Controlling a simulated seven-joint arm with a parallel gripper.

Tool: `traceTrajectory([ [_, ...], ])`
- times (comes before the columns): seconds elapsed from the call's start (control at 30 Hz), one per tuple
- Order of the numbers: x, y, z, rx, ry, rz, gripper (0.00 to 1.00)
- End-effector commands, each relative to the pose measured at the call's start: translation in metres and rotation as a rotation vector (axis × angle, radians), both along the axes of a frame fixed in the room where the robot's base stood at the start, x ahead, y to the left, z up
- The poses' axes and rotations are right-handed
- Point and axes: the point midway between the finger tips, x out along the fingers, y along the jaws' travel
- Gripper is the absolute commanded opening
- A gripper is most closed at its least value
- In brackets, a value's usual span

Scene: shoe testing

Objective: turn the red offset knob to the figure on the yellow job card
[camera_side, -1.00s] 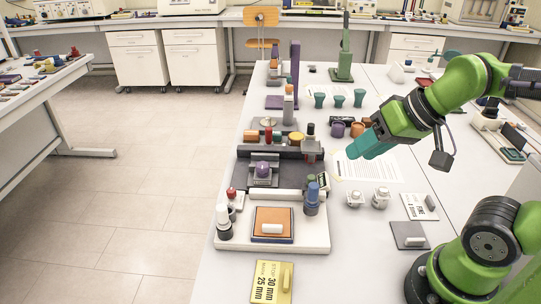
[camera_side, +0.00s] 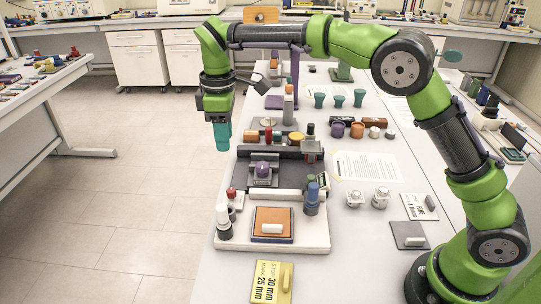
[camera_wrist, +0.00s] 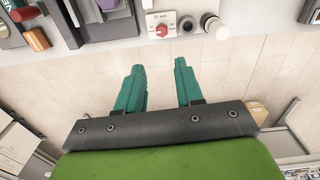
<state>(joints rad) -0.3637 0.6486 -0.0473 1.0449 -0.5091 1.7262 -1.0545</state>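The red knob (camera_side: 231,192) stands at the left edge of the fixture in the side view. In the wrist view the red knob (camera_wrist: 162,30) sits on a small white dial plate; its setting is too small to read. The yellow job card (camera_side: 272,282) lies at the table's front; "30 mm" and "25 mm" are legible, the smaller words are unclear. My gripper (camera_side: 222,138) points down past the table's left edge, behind and above the knob. In the wrist view its teal fingers (camera_wrist: 158,66) are apart with nothing between them, clear of the knob.
Beside the knob are a dark grey knob (camera_wrist: 187,24) and a white-topped post (camera_wrist: 213,27). A blue-topped post (camera_side: 312,198) and an orange-topped block (camera_side: 272,223) stand on the white base (camera_side: 318,235). Open floor (camera_side: 150,215) lies left of the table.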

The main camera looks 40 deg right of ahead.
Motion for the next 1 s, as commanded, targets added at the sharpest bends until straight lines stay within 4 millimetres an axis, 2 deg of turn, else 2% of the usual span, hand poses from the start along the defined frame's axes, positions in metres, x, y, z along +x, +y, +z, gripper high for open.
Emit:
traceTrajectory([
  [0.03,0.003,0.000,0.013,0.002,-0.012,0.042,0.36],
  [0.1,0.000,-0.001,0.019,0.000,0.001,0.092,0.36],
  [0.33,-0.004,-0.001,0.003,0.002,0.020,0.136,0.36],
  [0.47,-0.004,-0.001,-0.021,0.002,0.021,0.136,0.36],
  [0.8,-0.004,-0.001,-0.096,0.002,0.020,0.134,0.36],
  [1.0,-0.004,-0.001,-0.131,0.003,0.018,0.133,0.36],
])
